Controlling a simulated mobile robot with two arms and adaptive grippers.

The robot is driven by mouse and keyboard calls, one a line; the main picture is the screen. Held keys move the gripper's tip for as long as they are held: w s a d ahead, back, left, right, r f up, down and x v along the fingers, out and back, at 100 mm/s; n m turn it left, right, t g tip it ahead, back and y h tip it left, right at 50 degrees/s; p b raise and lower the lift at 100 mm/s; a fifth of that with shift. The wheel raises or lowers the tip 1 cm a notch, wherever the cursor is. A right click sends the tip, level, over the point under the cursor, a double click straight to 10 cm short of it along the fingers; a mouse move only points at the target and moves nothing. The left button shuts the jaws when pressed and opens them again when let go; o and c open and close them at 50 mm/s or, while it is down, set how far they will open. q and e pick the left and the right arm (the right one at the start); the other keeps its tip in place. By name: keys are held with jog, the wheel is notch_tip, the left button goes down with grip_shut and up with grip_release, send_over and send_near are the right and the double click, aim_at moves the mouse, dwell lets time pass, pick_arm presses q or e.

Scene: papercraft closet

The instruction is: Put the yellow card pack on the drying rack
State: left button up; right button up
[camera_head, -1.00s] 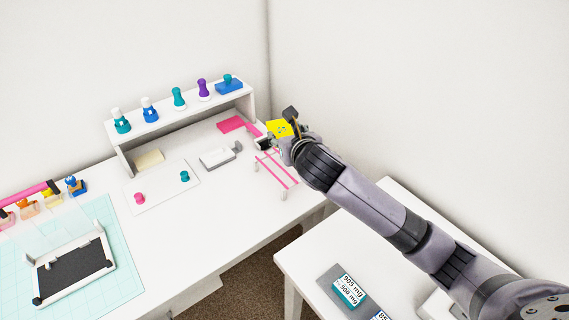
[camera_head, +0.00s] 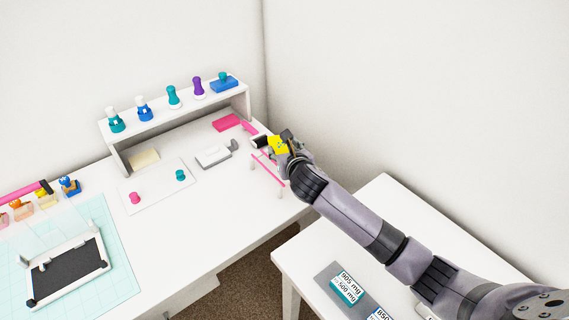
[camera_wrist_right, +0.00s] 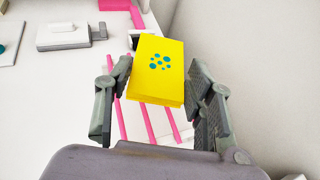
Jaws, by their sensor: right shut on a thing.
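The yellow card pack (camera_head: 278,145) has teal dots on its face. My right gripper (camera_head: 284,143) is shut on it, and in the right wrist view the pack (camera_wrist_right: 157,71) sits between the two fingers (camera_wrist_right: 157,85). The drying rack (camera_head: 266,168) has pink bars and stands at the right end of the white desk. In the wrist view the pink bars (camera_wrist_right: 164,117) show behind and below the pack. The pack covers part of the rack, and I cannot tell whether they touch. My left gripper is not in view.
A grey-white device (camera_head: 213,156) lies left of the rack, and a pink block (camera_head: 226,122) lies behind it. A shelf (camera_head: 178,126) with several stamps stands at the back. A second white table (camera_head: 300,262) is at the lower right, under my right arm.

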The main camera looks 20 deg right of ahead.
notch_tip(320, 180, down, 5)
dwell(0.3)
jog(key=o, duration=1.3)
jog(key=v, duration=1.2)
